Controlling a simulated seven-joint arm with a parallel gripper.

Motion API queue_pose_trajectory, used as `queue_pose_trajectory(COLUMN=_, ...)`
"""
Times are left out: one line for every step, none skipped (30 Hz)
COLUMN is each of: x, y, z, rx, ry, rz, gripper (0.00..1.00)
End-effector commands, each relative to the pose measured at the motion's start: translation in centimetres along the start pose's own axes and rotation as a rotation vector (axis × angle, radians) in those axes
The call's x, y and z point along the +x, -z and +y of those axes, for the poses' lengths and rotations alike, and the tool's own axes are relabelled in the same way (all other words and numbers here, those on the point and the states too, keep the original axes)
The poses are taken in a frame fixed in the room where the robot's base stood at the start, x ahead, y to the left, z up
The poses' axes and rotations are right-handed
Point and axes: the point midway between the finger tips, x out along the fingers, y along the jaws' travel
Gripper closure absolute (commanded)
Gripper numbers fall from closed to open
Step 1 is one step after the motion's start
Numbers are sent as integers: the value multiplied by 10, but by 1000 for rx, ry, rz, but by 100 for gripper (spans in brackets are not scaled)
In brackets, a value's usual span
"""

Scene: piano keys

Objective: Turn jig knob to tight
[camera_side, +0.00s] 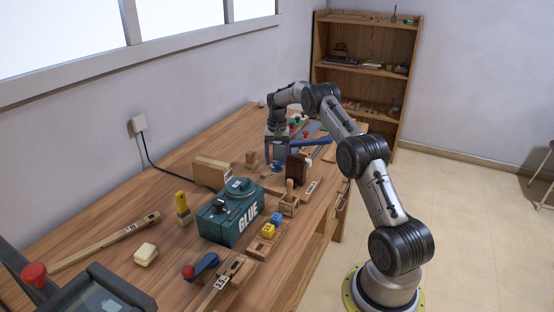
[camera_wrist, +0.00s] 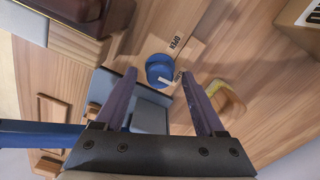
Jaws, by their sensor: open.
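A round blue knob (camera_wrist: 160,70) sits on a wooden block (camera_wrist: 180,35) in the wrist view. It has a pale pointer mark on its lower right side, and the word OPEN is printed on the wood above it. No TIGHT label is readable. My gripper (camera_wrist: 159,78) is open, with one finger on each side of the knob in the picture; I cannot tell whether they touch it. In the side view my gripper (camera_side: 277,160) points down over the bench, with blue (camera_side: 277,167) showing just below its fingers.
A dark brown object (camera_side: 297,168) stands close to the right of my gripper. A wooden block (camera_side: 212,171), a green GLUE box (camera_side: 231,214) and a small wooden holder (camera_side: 289,202) stand nearer the camera. A blue clamp-like part (camera_side: 315,141) lies behind. Bare bench (camera_side: 180,247) shows at the front.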

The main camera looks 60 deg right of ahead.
Motion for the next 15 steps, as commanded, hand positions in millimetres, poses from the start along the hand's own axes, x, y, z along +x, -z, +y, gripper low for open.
queue_pose_trajectory(x=0, y=0, z=0, rx=0, ry=0, rz=-1, gripper=28)
queue_pose_trajectory(x=0, y=0, z=0, rx=0, ry=0, rz=-1, gripper=28)
queue_pose_trajectory(x=-1, y=0, z=0, rx=0, ry=0, rz=0, gripper=28)
queue_pose_trajectory(x=-2, y=0, z=0, rx=0, ry=0, rz=0, gripper=28)
queue_pose_trajectory(x=-4, y=0, z=0, rx=0, ry=0, rz=0, gripper=28)
queue_pose_trajectory(x=-8, y=0, z=0, rx=0, ry=0, rz=1, gripper=28)
queue_pose_trajectory(x=-11, y=0, z=0, rx=0, ry=1, rz=1, gripper=28)
queue_pose_trajectory(x=-16, y=1, z=0, rx=0, ry=1, rz=3, gripper=28)
queue_pose_trajectory(x=-22, y=1, z=0, rx=0, ry=2, rz=4, gripper=28)
queue_pose_trajectory(x=-28, y=1, z=0, rx=0, ry=2, rz=4, gripper=28)
queue_pose_trajectory(x=-33, y=1, z=0, rx=0, ry=2, rz=4, gripper=28)
queue_pose_trajectory(x=-42, y=1, z=0, rx=0, ry=2, rz=3, gripper=28)
queue_pose_trajectory(x=-48, y=1, z=0, rx=0, ry=2, rz=4, gripper=28)
queue_pose_trajectory(x=-56, y=1, z=0, rx=0, ry=2, rz=4, gripper=28)
queue_pose_trajectory(x=-65, y=1, z=0, rx=0, ry=3, rz=6, gripper=28)
